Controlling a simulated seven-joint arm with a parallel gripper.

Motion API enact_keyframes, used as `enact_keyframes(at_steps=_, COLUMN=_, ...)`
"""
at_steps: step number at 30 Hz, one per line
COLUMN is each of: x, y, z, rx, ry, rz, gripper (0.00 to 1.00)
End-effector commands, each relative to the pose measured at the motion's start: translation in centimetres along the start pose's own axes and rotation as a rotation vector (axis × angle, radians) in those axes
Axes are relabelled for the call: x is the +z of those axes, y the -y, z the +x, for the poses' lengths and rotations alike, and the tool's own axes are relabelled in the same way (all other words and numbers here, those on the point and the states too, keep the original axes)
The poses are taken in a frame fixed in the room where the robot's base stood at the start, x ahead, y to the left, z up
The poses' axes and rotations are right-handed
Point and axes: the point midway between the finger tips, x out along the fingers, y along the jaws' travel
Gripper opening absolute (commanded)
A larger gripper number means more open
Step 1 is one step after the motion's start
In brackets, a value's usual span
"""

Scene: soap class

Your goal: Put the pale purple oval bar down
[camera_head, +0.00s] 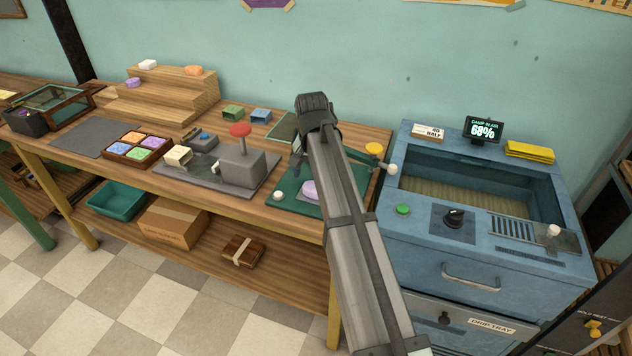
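A pale purple oval bar (309,191) shows just left of my arm, over the dark green mat (284,206) at the bench's right end. My arm covers its right side. My gripper (298,158) hangs from the wrist close above the bar; its fingers are mostly hidden behind my arm. I cannot tell whether they are open or shut, or whether the bar rests on the mat or is held. Another purple bar (133,82) sits on the wooden steps (160,103) at the left.
A grey press with a red knob (240,130) stands left of the mat. A tray of coloured bars (138,147) is farther left. A yellow-topped fixture (374,149) stands right of my arm. A blue cabinet (480,255) with an open basin adjoins the bench on the right.

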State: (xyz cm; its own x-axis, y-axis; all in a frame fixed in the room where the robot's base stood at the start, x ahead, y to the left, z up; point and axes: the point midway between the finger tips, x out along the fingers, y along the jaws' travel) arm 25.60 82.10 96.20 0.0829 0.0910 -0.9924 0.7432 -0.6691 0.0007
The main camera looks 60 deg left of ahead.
Motion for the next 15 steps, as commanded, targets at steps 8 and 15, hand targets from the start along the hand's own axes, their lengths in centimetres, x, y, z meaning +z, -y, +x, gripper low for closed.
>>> enact_keyframes(at_steps=8, x=-0.1, y=0.0, z=-4.8, rx=0.000, ry=-0.001, rz=0.001, gripper=1.00)
enact_keyframes(at_steps=15, x=0.0, y=0.0, z=-6.8, rx=0.001, ry=0.001, rz=0.001, gripper=1.00)
